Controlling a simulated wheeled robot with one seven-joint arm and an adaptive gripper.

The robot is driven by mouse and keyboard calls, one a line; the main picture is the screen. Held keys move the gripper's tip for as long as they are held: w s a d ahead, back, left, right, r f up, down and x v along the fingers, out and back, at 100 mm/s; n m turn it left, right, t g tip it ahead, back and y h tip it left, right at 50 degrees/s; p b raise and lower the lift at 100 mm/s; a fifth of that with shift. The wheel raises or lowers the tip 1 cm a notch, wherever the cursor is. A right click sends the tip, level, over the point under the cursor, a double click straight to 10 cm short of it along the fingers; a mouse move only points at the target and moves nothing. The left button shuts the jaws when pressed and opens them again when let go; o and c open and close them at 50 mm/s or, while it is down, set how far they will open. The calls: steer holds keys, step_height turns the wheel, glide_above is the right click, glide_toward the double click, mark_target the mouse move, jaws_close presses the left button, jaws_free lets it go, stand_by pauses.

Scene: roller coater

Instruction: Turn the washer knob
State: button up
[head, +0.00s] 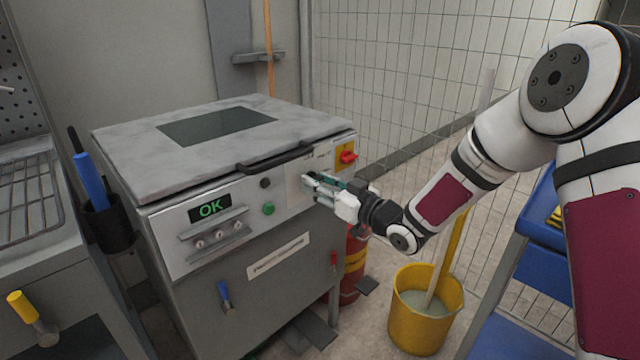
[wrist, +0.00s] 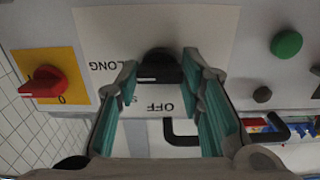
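The black washer knob (wrist: 160,66) sits on a white label plate (wrist: 205,25) marked "LONG" and "OFF", which appears upside down in the wrist view. My gripper (wrist: 159,72) is open, with one teal-padded finger on each side of the knob. The fingertips are close to the knob's sides; I cannot tell if they touch it. In the head view, my gripper (head: 312,183) is at the right part of the washer's front panel (head: 182,246), and its fingers hide the knob there.
A red switch (head: 348,157) on a yellow plate is just right of the knob area. A black lid handle (head: 275,160) juts out above the panel. Green (head: 268,208) and black (head: 265,183) buttons are to the left. A yellow bucket (head: 420,325) stands on the floor below my arm.

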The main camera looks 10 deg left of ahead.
steer(key=o, duration=0.4)
steer(key=shift+o, duration=0.2)
steer(key=shift+d, duration=0.1)
steer(key=v, duration=1.2)
